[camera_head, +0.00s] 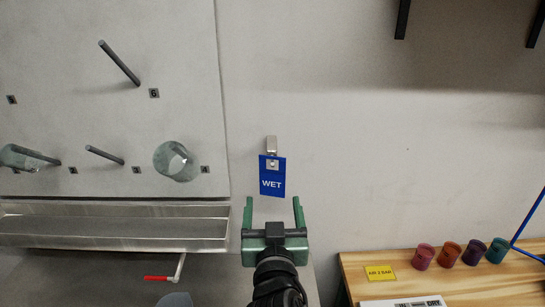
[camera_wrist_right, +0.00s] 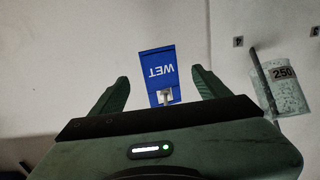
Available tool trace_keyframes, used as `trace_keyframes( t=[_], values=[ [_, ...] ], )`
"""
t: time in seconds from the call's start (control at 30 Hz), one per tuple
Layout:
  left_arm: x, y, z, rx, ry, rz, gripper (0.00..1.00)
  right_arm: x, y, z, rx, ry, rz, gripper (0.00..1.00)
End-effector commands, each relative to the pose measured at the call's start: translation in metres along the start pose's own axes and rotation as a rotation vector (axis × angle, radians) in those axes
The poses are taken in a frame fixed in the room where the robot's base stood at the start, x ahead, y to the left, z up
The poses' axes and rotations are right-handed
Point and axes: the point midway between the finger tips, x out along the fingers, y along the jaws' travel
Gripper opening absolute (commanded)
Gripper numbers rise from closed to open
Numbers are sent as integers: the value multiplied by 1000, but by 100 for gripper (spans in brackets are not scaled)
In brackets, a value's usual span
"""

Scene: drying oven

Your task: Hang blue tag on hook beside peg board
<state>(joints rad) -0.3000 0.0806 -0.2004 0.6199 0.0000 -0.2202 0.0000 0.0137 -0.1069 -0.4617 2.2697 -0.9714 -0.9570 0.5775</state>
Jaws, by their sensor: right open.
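The blue tag (camera_head: 272,180), marked WET in white, hangs against the wall from a small metal hook (camera_head: 271,145) to the right of the peg board (camera_head: 180,70). My right gripper (camera_head: 273,205) is open and empty just below the tag in the head view. In the right wrist view the tag (camera_wrist_right: 158,72) appears upside down between the open green fingers (camera_wrist_right: 160,85), touching neither, with the hook (camera_wrist_right: 164,96) at its lower edge. My left gripper is not in view.
Glassware (camera_head: 176,161) hangs on the board's pegs, above a metal trough (camera_head: 110,225). A red-handled tap (camera_head: 160,278) is below. At right, a wooden shelf (camera_head: 480,280) holds several coloured cups and a yellow label (camera_head: 380,273). The wall between is clear.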

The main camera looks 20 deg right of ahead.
Motion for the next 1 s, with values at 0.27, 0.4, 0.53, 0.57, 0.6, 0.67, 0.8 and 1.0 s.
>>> trace_keyframes(
  t=[0.27, 0.4, 0.53, 0.57, 0.6, 0.67, 0.8, 1.0],
  values=[
    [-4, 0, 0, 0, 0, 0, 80, 23, 0, -1, -1, 0, 0, 76],
    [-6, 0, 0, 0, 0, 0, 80, 34, 1, -1, -2, 0, 2, 76],
    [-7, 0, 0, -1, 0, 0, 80, 45, 0, 0, -2, -1, 1, 76],
    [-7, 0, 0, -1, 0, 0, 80, 47, 0, 0, -1, 0, 0, 76],
    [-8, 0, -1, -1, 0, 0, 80, 50, 0, 0, -2, 0, 1, 76],
    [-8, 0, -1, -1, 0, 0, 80, 54, 0, 0, -2, 0, 1, 76],
    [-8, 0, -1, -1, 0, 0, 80, 61, 1, 0, -2, -1, 1, 76],
    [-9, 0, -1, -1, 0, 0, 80, 66, 1, 1, -1, -1, 1, 76]
  ],
)
